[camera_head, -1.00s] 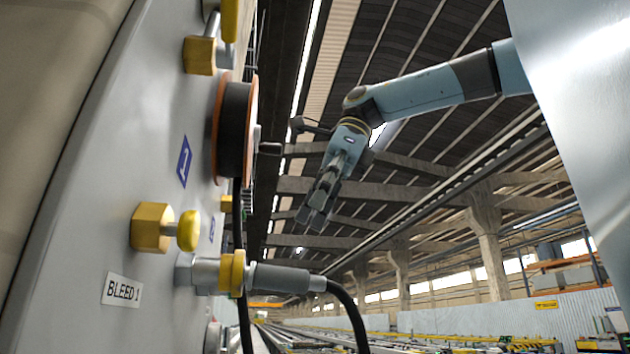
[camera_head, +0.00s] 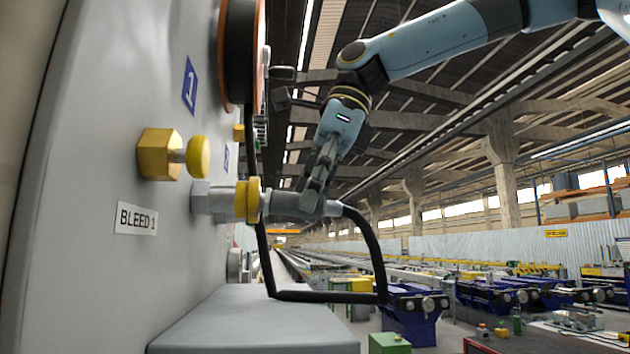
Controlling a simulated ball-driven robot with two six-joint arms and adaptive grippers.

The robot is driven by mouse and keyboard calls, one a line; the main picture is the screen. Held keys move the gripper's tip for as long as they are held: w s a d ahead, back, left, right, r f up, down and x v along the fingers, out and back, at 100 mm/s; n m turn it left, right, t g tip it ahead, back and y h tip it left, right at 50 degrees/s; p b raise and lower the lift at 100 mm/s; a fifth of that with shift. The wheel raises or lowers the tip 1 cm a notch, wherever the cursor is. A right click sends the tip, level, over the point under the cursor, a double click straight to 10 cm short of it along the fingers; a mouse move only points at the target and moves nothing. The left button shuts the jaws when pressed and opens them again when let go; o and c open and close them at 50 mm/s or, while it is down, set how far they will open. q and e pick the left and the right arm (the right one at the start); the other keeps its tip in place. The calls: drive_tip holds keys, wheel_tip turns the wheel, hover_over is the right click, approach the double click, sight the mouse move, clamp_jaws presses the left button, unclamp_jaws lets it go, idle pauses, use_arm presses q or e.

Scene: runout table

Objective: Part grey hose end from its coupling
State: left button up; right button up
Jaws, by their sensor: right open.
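The grey hose end (camera_head: 290,203) sits in its coupling, which has a yellow collar (camera_head: 248,200) and a metal fitting (camera_head: 212,199) on the grey panel. A black hose (camera_head: 370,245) leaves the hose end, drops and bends back to the left low down. My right gripper (camera_head: 313,198) comes down from the upper right. Its open fingers overlap the outer part of the hose end in the view; I cannot tell whether they touch it or lie around it. My left gripper is not in view.
A yellow valve (camera_head: 180,155) stands out from the panel above the "BLEED 1" label (camera_head: 136,219). A reel with an orange rim (camera_head: 240,50) is higher up. A grey ledge (camera_head: 255,325) lies below the coupling. Space right of the hose is clear nearby.

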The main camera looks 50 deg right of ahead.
clamp_jaws()
idle(0.7)
drive_tip(key=shift+s+d+b, duration=0.2)
drive_tip(key=shift+d+b, duration=0.05)
drive_tip(key=shift+b, duration=0.1)
drive_tip(key=shift+s+d+f+b, duration=0.15)
drive_tip(key=shift+s+d+b, duration=0.8)
drive_tip(key=shift+d, duration=0.15)
drive_tip(key=shift+s+d+f+b, duration=0.1)
drive_tip(key=shift+s+d+b, duration=0.8)
drive_tip(key=shift+d, duration=0.15)
drive_tip(key=shift+w+f, duration=0.1)
